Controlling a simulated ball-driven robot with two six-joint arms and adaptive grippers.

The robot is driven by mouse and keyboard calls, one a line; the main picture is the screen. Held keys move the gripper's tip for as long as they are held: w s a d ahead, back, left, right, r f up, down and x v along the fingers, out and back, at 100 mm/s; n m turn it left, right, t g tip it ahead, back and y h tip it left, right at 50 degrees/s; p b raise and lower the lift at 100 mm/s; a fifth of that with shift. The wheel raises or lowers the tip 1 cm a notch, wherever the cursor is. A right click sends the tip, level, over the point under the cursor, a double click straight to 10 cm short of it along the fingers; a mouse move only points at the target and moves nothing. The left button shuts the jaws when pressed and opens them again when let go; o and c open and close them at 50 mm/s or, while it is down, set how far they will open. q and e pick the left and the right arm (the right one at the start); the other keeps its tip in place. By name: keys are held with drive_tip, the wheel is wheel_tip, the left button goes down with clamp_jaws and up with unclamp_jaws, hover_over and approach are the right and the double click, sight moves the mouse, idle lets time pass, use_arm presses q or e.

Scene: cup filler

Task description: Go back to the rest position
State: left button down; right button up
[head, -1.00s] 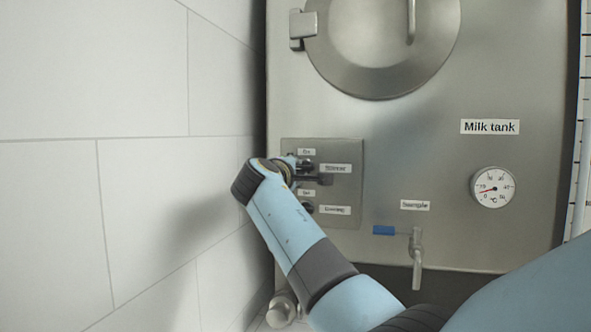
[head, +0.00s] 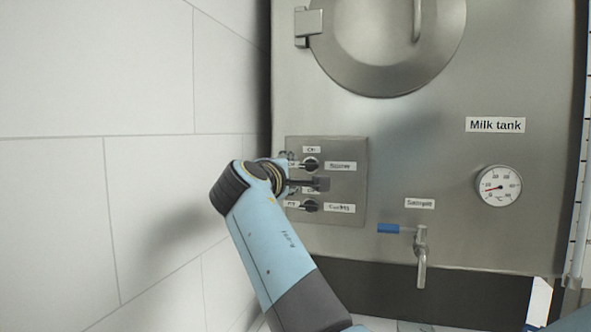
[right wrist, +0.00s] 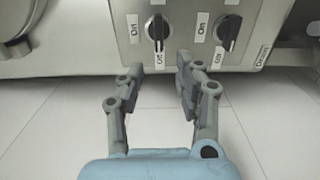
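My right gripper (head: 320,184) is at the control panel (head: 354,212) of the milk tank in the head view, in front of the area between two black knobs. The stirrer knob (head: 310,164) is above it and the cooling knob (head: 309,206) below. In the right wrist view my right gripper (right wrist: 158,70) is open, with nothing between its fingers. The stirrer knob (right wrist: 158,28) is just beyond the fingertips there, with a visible gap. The cooling knob (right wrist: 231,32) is to the right, turned slightly aslant. My left gripper is not in view.
A white tiled wall (head: 90,200) is close on the left of my right arm.

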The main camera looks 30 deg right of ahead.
drive_tip(key=shift+s+a, duration=0.2)
drive_tip(key=shift+f, duration=0.1)
